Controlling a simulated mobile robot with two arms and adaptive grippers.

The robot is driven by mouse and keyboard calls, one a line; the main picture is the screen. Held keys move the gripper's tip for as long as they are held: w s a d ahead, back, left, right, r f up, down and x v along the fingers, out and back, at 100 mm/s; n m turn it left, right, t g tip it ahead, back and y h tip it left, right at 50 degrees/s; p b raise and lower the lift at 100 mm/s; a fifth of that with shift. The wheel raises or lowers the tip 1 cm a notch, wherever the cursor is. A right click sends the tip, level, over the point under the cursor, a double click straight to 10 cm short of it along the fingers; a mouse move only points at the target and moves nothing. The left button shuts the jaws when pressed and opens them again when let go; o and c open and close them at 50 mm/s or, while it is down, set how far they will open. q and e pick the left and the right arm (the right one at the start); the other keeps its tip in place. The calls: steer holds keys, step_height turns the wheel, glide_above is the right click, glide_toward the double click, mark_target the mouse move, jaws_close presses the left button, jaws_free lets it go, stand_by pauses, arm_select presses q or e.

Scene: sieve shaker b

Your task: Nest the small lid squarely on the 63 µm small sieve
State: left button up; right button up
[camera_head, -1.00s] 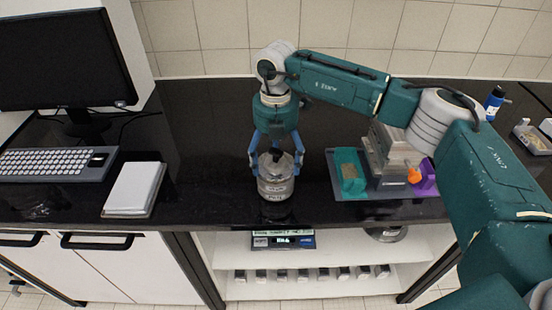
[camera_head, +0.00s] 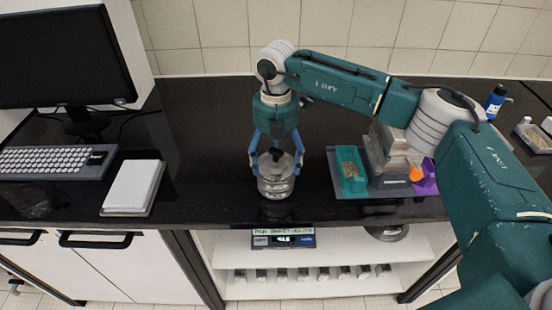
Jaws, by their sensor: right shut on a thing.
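A short, round metal stack, the small sieve (camera_head: 275,187), stands upright on the black bench near its front edge. The small lid (camera_head: 276,164), silvery with a dark knob, is at the top of this stack. My right gripper (camera_head: 276,170) comes down from above with its blue fingers on either side of the lid and is shut on it. The lid looks roughly level and in line with the sieve. I cannot tell whether it is fully seated or a thin gap remains. The label on the sieve is too small to read. My left gripper is out of view.
A grey tray (camera_head: 340,190) with a teal container (camera_head: 351,171), a metal device and a purple piece (camera_head: 424,180) sits to the right. A white book-like block (camera_head: 132,186), keyboard (camera_head: 57,162) and monitor (camera_head: 62,58) are at left. The bench beside the stack is clear.

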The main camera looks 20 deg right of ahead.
mark_target(276, 150)
steer(key=shift+f, duration=0.3)
stand_by(0.5)
stand_by(0.3)
steer(key=o, duration=1.3)
steer(key=shift+o, duration=0.2)
steer(key=shift+r+p, duration=1.65)
steer(key=shift+r, duration=1.9)
